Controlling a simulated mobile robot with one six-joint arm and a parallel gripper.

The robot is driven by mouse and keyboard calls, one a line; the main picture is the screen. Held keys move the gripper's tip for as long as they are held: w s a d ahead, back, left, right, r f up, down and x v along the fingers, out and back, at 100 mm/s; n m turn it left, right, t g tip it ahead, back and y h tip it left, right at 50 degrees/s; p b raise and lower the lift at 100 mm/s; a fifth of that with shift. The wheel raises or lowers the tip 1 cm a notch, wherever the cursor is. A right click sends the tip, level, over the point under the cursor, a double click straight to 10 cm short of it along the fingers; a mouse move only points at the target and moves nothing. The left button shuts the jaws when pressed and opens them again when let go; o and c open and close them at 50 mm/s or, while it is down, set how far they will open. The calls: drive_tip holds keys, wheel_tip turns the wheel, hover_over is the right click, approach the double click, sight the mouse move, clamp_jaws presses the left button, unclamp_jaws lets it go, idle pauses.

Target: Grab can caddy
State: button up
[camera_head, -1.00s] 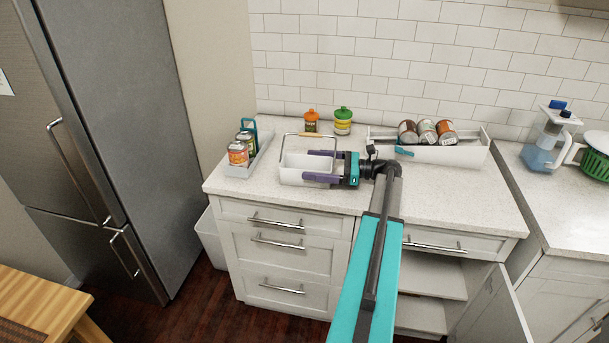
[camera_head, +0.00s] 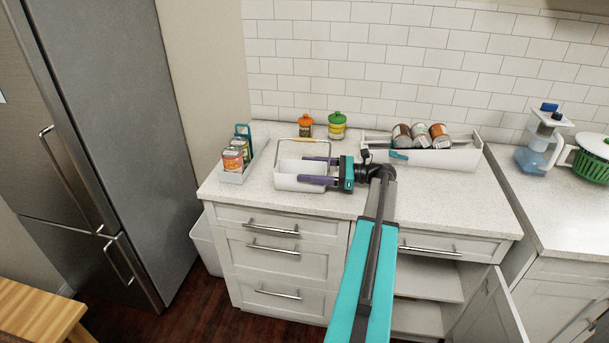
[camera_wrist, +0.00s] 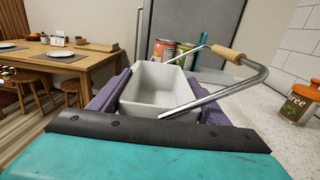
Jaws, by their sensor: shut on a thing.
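The can caddy (camera_head: 287,183) is a small white open bin with a metal loop handle and a wooden grip. It is at the front of the counter in the head view, and it looks empty in the wrist view (camera_wrist: 160,85). My gripper (camera_head: 301,170) reaches in from the right. Its purple fingers are shut on the caddy, one along each long side, as the wrist view (camera_wrist: 158,97) also shows. The handle stands up over the bin. I cannot tell whether the caddy's base touches the counter.
A grey holder with cans (camera_head: 236,174) stands close left of the caddy. An orange-lidded jar (camera_head: 305,126) and a green-lidded jar (camera_head: 337,126) stand behind. A long white bin with several cans (camera_head: 440,158) is to the right. The fridge (camera_head: 125,130) is left of the counter.

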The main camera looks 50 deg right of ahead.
drive_tip(key=shift+r, duration=0.15)
drive_tip(key=shift+r+b, duration=0.35)
drive_tip(key=shift+r, duration=0.5)
drive_tip(key=shift+s+a+r, duration=0.15)
drive_tip(key=shift+s+r, duration=0.05)
drive_tip(key=shift+r, duration=0.55)
drive_tip(key=s+a+r+b, duration=0.1)
drive_tip(key=s+a+b, duration=0.2)
drive_tip(key=s+a, duration=0.6)
drive_tip(key=s, duration=0.3)
drive_tip(key=shift+a+r, duration=0.2)
drive_tip(key=shift+a, duration=0.05)
drive_tip(key=shift+s, duration=0.15)
